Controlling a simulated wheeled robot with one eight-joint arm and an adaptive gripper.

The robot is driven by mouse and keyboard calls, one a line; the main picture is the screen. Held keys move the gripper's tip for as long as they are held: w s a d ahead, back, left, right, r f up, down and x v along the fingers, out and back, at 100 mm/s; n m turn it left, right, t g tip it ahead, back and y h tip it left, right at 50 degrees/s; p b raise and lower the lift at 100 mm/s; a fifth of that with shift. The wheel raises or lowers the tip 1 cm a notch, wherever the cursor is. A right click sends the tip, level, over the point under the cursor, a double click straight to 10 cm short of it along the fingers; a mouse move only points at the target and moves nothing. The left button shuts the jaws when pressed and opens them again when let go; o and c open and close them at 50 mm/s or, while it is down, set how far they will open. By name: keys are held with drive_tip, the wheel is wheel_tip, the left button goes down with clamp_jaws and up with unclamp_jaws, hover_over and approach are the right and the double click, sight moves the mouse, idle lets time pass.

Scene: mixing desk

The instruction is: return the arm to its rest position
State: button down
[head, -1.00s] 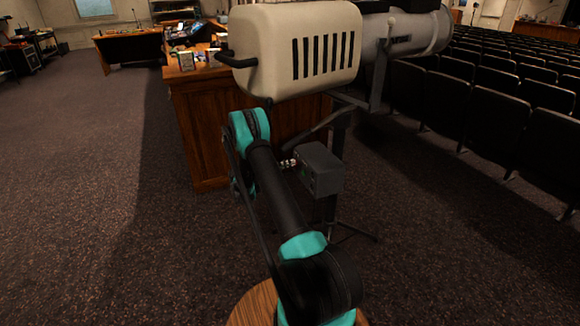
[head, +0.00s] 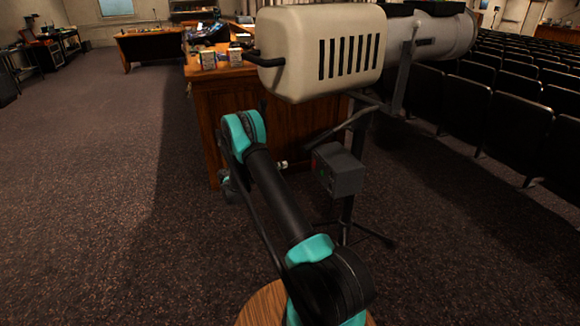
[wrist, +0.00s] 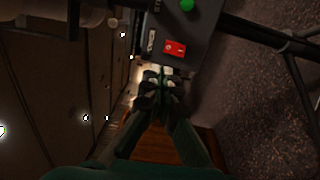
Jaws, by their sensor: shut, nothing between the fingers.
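My arm, black with teal joints (head: 243,130), rises from the bottom of the head view and bends at an elbow in front of the wooden desk. In the wrist view my gripper (wrist: 158,86) is shut and empty, with its fingertips together. They appear just below the grey box with a red switch (wrist: 174,48) and a green button; I cannot tell whether they touch it. In the head view the gripper is mostly hidden behind my arm.
A large beige spotlight (head: 320,50) stands on a dark stand just beyond my arm, with the grey box (head: 338,170) on that stand. The wooden desk (head: 215,105) is behind. Rows of seats (head: 505,125) fill the right. Carpet at left (head: 90,190) is clear.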

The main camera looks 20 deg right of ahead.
drive_tip(key=shift+a, duration=0.45)
drive_tip(key=shift+r, duration=0.1)
drive_tip(key=s+d+r+n+t+y, duration=0.1)
drive_tip(key=s+r+y, duration=0.4)
drive_tip(key=s, duration=0.2)
drive_tip(key=s+d+r+t+y, duration=0.1)
drive_tip(key=s+r+y, duration=0.35)
drive_tip(key=s, duration=0.35)
drive_tip(key=s+a+f+y, duration=0.1)
drive_tip(key=s+a+y, duration=0.3)
drive_tip(key=s, duration=0.9)
drive_tip(key=s+a+f+m+t+y, duration=0.1)
drive_tip(key=s+a+y, duration=0.4)
drive_tip(key=s, duration=0.9)
drive_tip(key=a, duration=0.3)
drive_tip(key=shift+s+a+t, duration=0.25)
drive_tip(key=shift+a+t, duration=0.05)
drive_tip(key=shift+a, duration=0.1)
